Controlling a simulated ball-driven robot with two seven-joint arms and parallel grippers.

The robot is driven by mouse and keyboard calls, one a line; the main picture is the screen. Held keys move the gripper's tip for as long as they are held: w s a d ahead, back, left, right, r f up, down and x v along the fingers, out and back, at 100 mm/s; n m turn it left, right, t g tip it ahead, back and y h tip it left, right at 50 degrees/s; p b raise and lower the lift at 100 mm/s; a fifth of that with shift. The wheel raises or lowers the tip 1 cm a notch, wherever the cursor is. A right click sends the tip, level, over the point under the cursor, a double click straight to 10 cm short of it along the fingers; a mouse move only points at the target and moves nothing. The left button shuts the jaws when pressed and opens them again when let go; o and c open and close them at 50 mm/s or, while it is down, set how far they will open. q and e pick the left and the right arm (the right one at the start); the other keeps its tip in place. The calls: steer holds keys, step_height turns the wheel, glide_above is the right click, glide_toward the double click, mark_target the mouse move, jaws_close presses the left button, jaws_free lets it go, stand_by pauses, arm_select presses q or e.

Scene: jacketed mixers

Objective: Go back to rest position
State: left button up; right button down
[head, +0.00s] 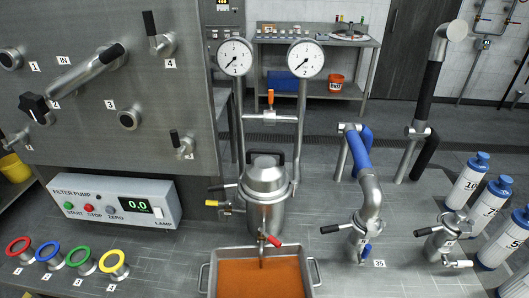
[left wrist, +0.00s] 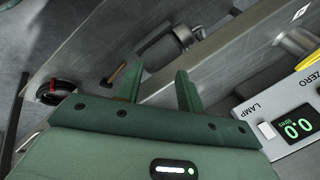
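My left gripper (left wrist: 158,82) shows only in the left wrist view. Its two green fingers stand apart with nothing between them. Metal panel fittings lie beyond the fingertips, and the white pump box (left wrist: 298,125) is to the right of the gripper body. Neither gripper shows in the head view, and my right gripper is not in any view.
In the head view a steel valve panel (head: 85,140) fills the left. The filter pump box (head: 120,199) sits below it. A jacketed mixer (head: 266,195) stands centrally behind a tray of orange contents (head: 262,278). Pipes and valves (head: 369,205) and white bottles (head: 466,181) are at right.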

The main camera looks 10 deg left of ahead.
arm_select(q)
steer(key=s+d+f+g+h, duration=0.1)
steer(key=s+f, duration=0.3)
steer(key=f, duration=0.3)
steer(key=s+d+f+n+g, duration=0.1)
steer(key=s+f, duration=0.2)
steer(key=f, duration=0.3)
steer(key=s+f+g+h, duration=0.1)
steer(key=s+f, duration=0.3)
steer(key=f, duration=0.3)
steer(key=s+f+n, duration=0.1)
steer(key=s+f, duration=0.2)
steer(key=s, duration=0.3)
steer(key=s+f+n+g, duration=0.1)
steer(key=s+f, duration=0.3)
steer(key=s, duration=0.3)
steer(key=shift+a+h, duration=0.2)
steer(key=shift+h, duration=0.2)
